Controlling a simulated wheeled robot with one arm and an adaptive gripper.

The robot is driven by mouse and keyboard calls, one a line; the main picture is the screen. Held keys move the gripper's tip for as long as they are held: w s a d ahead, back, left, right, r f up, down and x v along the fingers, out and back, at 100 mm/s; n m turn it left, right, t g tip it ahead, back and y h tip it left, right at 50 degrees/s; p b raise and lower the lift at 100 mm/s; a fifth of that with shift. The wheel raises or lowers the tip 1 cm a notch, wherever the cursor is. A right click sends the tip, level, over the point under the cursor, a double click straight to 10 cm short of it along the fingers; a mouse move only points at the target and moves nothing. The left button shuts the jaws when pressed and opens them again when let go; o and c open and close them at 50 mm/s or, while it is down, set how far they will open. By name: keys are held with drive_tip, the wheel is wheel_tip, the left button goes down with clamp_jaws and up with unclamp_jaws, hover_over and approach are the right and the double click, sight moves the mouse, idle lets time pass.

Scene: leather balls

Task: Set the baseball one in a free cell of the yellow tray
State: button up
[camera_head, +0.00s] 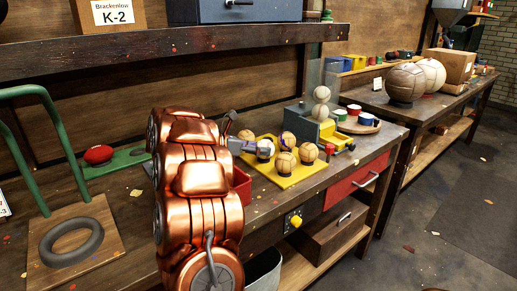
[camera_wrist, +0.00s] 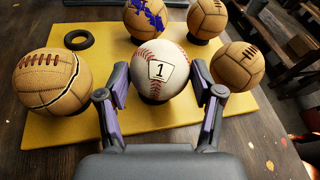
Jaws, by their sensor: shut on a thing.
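The baseball (camera_wrist: 160,72) is white with red stitching and a "1" label. In the wrist view it sits between the fingers of my gripper (camera_wrist: 160,85), which is shut on it. It is over the yellow tray (camera_wrist: 30,132), with something dark just under it; I cannot tell whether it touches. An empty black ring (camera_wrist: 78,40) lies at the tray's back left. Tan balls stand around: a cracked one (camera_wrist: 50,80), a blue-patched one (camera_wrist: 147,18), one at the back right (camera_wrist: 207,16) and one at the right (camera_wrist: 238,65). The head view shows the baseball (camera_head: 265,149) at the tray's left side.
A grey and yellow stand (camera_head: 318,128) with two stacked balls is behind the tray. A red bin (camera_head: 242,184) is beside my arm. A round board with cups (camera_head: 358,122) is at the right.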

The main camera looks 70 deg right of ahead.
drive_tip(key=o, duration=1.3)
drive_tip(key=shift+o, duration=0.2)
drive_tip(key=shift+w, duration=0.1)
drive_tip(key=b+v, duration=0.1)
drive_tip(key=v, duration=0.9)
drive_tip(key=shift+w+a+r, duration=0.1)
drive_tip(key=shift+a+r, duration=0.1)
drive_tip(key=shift+w+a+r, duration=0.25)
drive_tip(key=shift+w+a, duration=0.2)
drive_tip(key=shift+a, duration=0.05)
